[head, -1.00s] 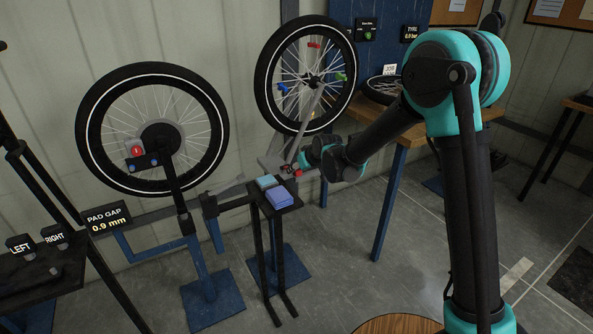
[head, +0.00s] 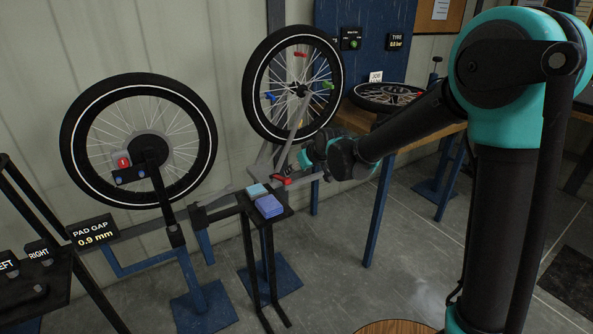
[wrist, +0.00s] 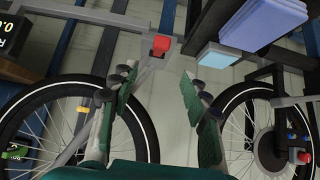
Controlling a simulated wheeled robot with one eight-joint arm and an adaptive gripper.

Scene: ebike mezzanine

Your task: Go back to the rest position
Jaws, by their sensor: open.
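My gripper (wrist: 158,92) is open and empty in the wrist view, its two green-padded fingers apart with bare wall and floor showing between them. A red block (wrist: 161,45) on a grey bar lies just beyond the fingertips, apart from them. In the head view my arm reaches in from the right, and its end is close to the red piece (head: 282,181) by the bike frame. The fingers are mostly hidden there behind my wrist.
A small black stand (head: 283,214) holds light blue and violet cloths (head: 268,206). Two wheels (head: 67,150) (head: 252,75) are mounted at left and centre. A wooden bench (head: 408,141) with a lying wheel (head: 388,96) stands behind my arm. Open floor (head: 400,270) lies in front.

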